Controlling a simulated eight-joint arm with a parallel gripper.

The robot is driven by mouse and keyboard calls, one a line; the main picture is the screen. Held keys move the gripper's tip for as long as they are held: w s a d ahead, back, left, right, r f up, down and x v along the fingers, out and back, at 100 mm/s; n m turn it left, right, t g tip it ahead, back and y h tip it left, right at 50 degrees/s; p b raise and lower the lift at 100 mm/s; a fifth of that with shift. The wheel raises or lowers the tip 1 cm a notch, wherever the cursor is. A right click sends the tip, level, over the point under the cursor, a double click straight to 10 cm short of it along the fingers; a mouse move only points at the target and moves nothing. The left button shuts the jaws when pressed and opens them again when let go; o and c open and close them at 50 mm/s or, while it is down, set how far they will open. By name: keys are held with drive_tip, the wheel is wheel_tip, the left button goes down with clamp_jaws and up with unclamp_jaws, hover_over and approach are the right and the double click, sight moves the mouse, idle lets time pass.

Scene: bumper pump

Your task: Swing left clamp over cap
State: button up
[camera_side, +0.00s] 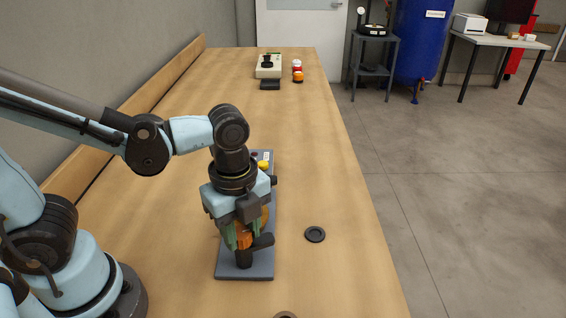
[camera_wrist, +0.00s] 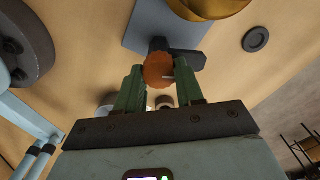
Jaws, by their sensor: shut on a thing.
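My gripper (camera_side: 238,240) is low over the near end of a grey base plate (camera_side: 246,271). Its green fingers are shut on an orange clamp knob (camera_side: 244,238). In the wrist view the knob (camera_wrist: 158,70) shows between the fingertips. A dark clamp arm (camera_side: 263,241) joins the post under the knob and points right; it also shows in the wrist view (camera_wrist: 188,58). A gold rounded body (camera_wrist: 207,7), perhaps the cap, is beside the clamp at the top of the wrist view. In the side view my gripper hides most of it, and any second clamp cannot be made out.
A dark disc (camera_side: 315,234) lies on the wooden bench to the right of the plate. A yellow button (camera_side: 263,165) is at the plate's far end. A beige box (camera_side: 268,66) and small coloured pieces (camera_side: 297,73) stand far back. The bench between is clear.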

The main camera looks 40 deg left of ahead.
drive_tip(key=n, duration=1.3)
drive_tip(key=shift+w, duration=0.1)
drive_tip(key=shift+n, duration=0.3)
idle(0.3)
drive_tip(key=o, duration=1)
drive_tip(key=shift+o, duration=0.2)
wheel_tip(320, 180, up, 12)
idle(0.4)
drive_tip(key=shift+f, duration=6)
